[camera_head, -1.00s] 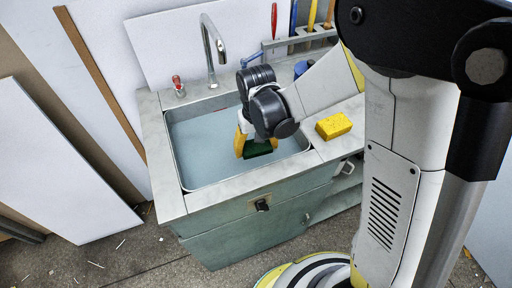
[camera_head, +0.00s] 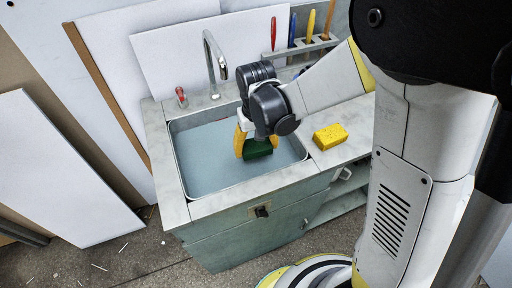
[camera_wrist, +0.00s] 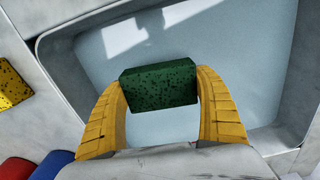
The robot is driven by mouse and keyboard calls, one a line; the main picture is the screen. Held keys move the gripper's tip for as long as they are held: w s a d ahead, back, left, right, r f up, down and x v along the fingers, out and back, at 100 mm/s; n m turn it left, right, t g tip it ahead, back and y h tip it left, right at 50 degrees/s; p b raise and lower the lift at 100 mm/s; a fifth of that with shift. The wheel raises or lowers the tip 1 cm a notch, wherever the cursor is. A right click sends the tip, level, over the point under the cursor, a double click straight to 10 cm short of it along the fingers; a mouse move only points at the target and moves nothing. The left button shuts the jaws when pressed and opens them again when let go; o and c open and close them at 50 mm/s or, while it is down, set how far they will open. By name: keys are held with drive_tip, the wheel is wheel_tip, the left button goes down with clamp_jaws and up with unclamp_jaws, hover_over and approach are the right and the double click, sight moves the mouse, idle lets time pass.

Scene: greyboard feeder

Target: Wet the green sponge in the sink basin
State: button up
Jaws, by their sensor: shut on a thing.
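My gripper (camera_head: 257,146) has its yellow fingers shut on the green sponge (camera_head: 258,149). In the wrist view the dark green speckled sponge (camera_wrist: 159,84) sits between both fingertips of my gripper (camera_wrist: 160,92). The sink basin (camera_head: 177,160) is a metal-rimmed rectangle with a flat, pale blue surface inside that looks like water. The sponge is over or in the right part of the basin; I cannot tell whether it touches the water. The basin rim also shows in the wrist view (camera_wrist: 60,75).
A yellow sponge (camera_head: 330,136) lies on the counter right of the basin. A curved tap (camera_head: 211,62) and a red tap knob (camera_head: 181,96) stand at the back. A rack (camera_head: 300,48) holds several tools. White boards (camera_head: 55,165) lean at the left.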

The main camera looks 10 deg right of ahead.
drive_tip(key=shift+r+p, duration=1.75)
drive_tip(key=shift+r, duration=0.85)
drive_tip(key=shift+r+p, duration=1.45)
drive_tip(key=shift+r, duration=0.55)
